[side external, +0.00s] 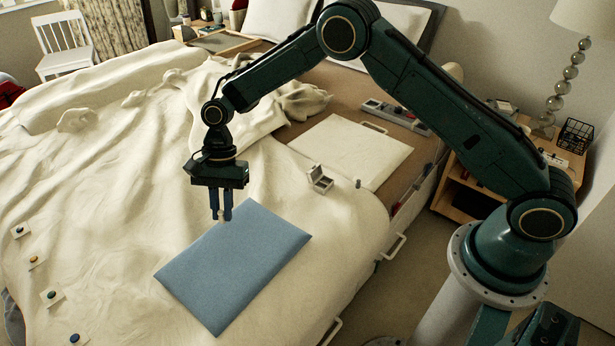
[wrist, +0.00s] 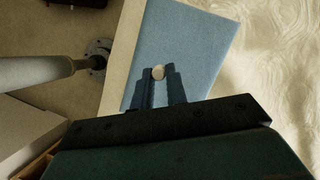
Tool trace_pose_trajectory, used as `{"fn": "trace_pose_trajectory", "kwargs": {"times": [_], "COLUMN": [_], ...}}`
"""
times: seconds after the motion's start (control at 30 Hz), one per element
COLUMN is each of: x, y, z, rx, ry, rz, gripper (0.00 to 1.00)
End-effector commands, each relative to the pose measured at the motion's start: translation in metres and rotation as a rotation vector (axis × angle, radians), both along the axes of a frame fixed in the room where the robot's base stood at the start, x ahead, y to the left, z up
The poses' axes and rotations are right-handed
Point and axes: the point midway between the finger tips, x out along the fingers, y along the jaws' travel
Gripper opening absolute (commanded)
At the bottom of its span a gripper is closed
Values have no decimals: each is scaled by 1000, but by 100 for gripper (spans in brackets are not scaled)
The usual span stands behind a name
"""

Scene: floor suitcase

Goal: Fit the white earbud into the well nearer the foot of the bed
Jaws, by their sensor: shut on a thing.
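My gripper (side external: 221,217) is above the far left corner of the blue mat on the bed, pointing down. In the wrist view its two fingers are shut on the white earbud (wrist: 158,73), a small pale round shape between the fingertips. The fingertips are apart from the mat, though the exact gap is hard to tell. A small white case (side external: 320,180) with its lid up stands on the bed to the right of my gripper, between the blue mat and a cream board. Its wells are too small to make out. The case is not in the wrist view.
The blue mat (side external: 235,265) lies flat, and it also shows in the wrist view (wrist: 190,45). A small grey upright piece (side external: 358,184) stands right of the case. The cream board (side external: 352,150) lies behind. Rumpled bedding and several small tiles are at left.

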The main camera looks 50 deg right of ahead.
Motion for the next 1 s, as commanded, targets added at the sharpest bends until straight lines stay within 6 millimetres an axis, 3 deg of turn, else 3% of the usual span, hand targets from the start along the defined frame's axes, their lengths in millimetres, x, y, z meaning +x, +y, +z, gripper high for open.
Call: {"fn": "trace_pose_trajectory", "kwargs": {"times": [0.6,0.8,1.0], "x": [0,-5,-7], "y": [149,179,189], "z": [2,3,4], "rx": [1,1,0], "ry": [0,1,1], "rz": [-568,-687,-731], "gripper": [0,0,0]}}
